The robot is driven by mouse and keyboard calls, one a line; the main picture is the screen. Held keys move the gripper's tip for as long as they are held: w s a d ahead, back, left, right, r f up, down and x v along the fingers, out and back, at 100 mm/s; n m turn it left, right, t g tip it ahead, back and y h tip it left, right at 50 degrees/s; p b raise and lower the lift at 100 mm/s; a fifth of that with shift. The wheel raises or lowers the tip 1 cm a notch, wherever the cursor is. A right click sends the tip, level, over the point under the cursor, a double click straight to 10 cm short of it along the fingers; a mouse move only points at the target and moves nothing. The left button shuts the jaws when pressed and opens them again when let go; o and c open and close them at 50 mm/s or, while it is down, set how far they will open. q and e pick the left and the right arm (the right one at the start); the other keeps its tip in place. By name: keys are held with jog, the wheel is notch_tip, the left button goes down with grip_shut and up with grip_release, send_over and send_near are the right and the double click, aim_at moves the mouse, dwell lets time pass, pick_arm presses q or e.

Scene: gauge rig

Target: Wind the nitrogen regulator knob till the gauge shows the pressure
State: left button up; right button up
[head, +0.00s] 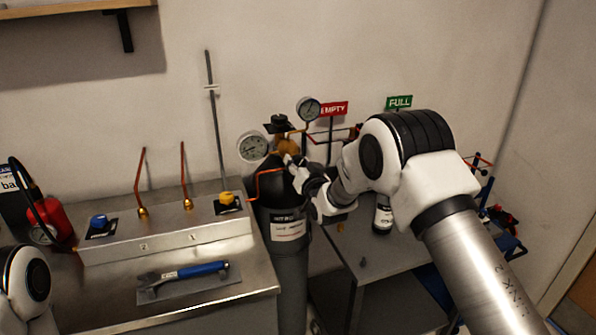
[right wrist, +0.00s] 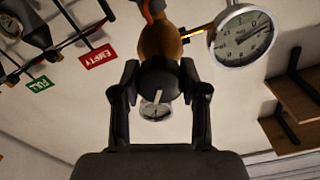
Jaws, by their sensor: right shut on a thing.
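The dark nitrogen cylinder (head: 288,262) stands upright between the bench and a trolley, with a brass regulator (head: 287,146) on top. A larger gauge (head: 252,147) and a smaller gauge (head: 308,109) flank the regulator. My right gripper (head: 297,169) is at the regulator's front. In the right wrist view its two fingers (right wrist: 162,92) are shut on the black regulator knob (right wrist: 160,80), which has a pale mark. That view also shows one gauge with a readable needle (right wrist: 240,36) and another, partly hidden, beyond the knob (right wrist: 156,111). My left gripper is out of view.
Red EMPTY (head: 333,108) and green FULL (head: 399,102) signs stand behind. A grey trolley (head: 385,252) is at right.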

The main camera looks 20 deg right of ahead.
jog(key=m+b, duration=0.2)
jog(key=m, duration=0.3)
jog(key=shift+f+m+b, duration=0.15)
jog(key=shift+m+b, duration=0.15)
jog(key=shift+b, duration=0.1)
jog(key=m+b, duration=0.1)
jog(key=m, duration=0.4)
jog(key=shift+b, duration=0.4)
jog(key=o, duration=1.1)
jog(key=shift+o, duration=0.2)
jog(key=shift+s, duration=0.1)
jog(key=s, duration=1.1)
jog(key=shift+s+d, duration=0.2)
jog(key=shift+s, duration=0.2)
